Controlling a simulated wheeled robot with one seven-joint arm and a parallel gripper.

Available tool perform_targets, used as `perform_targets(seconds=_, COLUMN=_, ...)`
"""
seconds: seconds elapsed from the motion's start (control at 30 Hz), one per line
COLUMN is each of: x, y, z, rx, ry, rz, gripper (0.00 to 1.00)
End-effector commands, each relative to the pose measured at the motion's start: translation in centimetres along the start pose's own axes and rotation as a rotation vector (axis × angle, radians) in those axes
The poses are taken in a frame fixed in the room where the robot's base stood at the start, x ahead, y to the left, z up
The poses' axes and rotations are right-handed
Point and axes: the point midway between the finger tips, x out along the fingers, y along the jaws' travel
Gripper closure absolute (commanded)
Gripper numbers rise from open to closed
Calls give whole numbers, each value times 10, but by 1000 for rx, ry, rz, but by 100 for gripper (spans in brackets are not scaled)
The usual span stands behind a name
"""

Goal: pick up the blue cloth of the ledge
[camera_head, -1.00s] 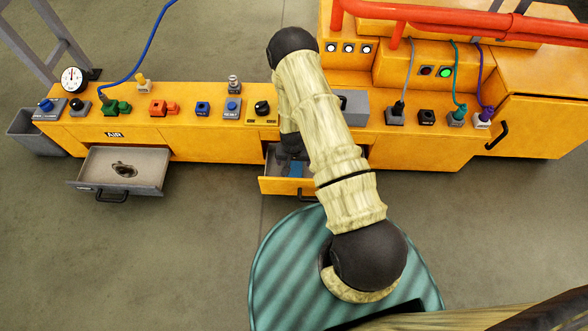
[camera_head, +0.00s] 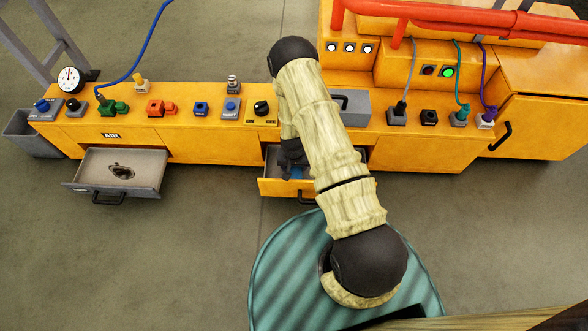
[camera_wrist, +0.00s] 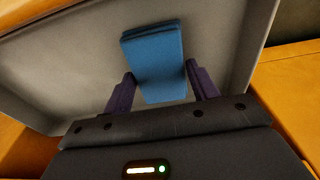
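The blue cloth (camera_wrist: 152,50), a folded flat block, lies in the open grey-lined drawer (camera_wrist: 60,60) in the wrist view. In the head view only a small blue patch of the cloth (camera_head: 297,172) shows, inside the open middle drawer (camera_head: 285,187) under the yellow bench. My gripper (camera_wrist: 160,70) is open, its two dark purple fingers on either side of the cloth's near end. A gap shows on both sides, and I cannot tell the height of the fingertips over the drawer floor. In the head view my arm and wrist hide most of the drawer.
The yellow bench (camera_head: 185,145) carries several knobs, buttons and plugs. A second open drawer (camera_head: 85,175) at left holds a dark ring-shaped item (camera_head: 122,172). The floor in front of the left drawer is clear.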

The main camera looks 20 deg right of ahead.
Motion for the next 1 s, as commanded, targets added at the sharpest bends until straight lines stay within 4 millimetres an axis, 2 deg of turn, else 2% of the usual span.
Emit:
perform_targets(seconds=0.03, x=0, y=0, z=0, rx=0, ry=0, rz=0, gripper=55)
perform_targets(seconds=0.1, x=0, y=0, z=0, rx=0, ry=0, rz=0, gripper=64)
perform_targets(seconds=0.43, x=-3, y=0, z=0, rx=0, ry=0, rz=0, gripper=64)
perform_targets(seconds=0.67, x=-23, y=0, z=-3, rx=0, ry=0, rz=0, gripper=64)
perform_targets(seconds=0.7, x=-17, y=-2, z=-1, rx=-6, ry=1, rz=14, gripper=64)
perform_targets(seconds=1.0, x=-16, y=-7, z=1, rx=-24, ry=33, rz=133, gripper=64)
